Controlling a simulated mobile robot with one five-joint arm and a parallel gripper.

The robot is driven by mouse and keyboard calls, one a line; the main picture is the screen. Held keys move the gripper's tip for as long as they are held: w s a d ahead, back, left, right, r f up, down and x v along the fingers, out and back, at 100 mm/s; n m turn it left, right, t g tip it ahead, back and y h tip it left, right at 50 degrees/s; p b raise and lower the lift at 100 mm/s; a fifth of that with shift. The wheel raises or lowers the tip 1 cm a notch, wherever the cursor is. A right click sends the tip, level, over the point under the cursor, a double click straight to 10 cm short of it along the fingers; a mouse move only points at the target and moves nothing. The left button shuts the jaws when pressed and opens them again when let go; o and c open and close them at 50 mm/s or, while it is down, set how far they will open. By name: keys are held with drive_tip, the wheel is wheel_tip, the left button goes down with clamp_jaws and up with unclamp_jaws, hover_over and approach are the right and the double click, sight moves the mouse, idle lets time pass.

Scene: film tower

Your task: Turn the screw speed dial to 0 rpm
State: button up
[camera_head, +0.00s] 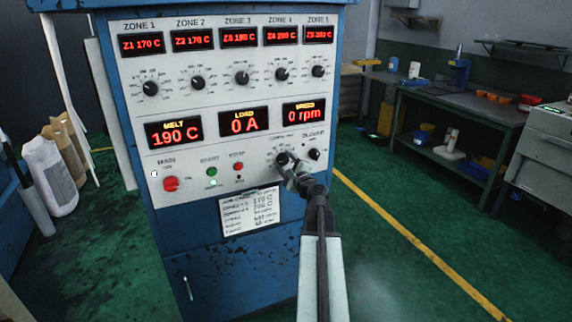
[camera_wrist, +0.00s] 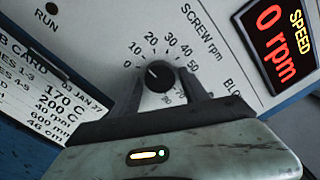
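The screw speed dial (camera_wrist: 159,77) is a round black knob with a white pointer line, set in a printed scale marked "SCREW rpm". In the wrist view its pointer points to the picture's upper left, toward the low numbers; the exact mark is hard to read. My gripper (camera_wrist: 161,86) has one finger on each side of the dial, with a small gap seeming to show beside the knob, so it looks open. In the head view my gripper (camera_head: 293,170) is at the panel's lower right and partly covers the dial (camera_head: 283,158). The speed display (camera_head: 303,114) reads 0 rpm.
The blower dial (camera_head: 314,154) is close to the right of my gripper. The red main switch (camera_head: 171,184), a lit green button and a red button are to the left. A job card (camera_head: 250,211) hangs below. Zone dials are above. Green floor lies right.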

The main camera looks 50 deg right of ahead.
drive_tip(key=c, duration=0.9)
drive_tip(key=shift+n, duration=3)
drive_tip(key=o, duration=1.3)
drive_tip(key=shift+o, duration=0.2)
drive_tip(key=shift+s, duration=0.1)
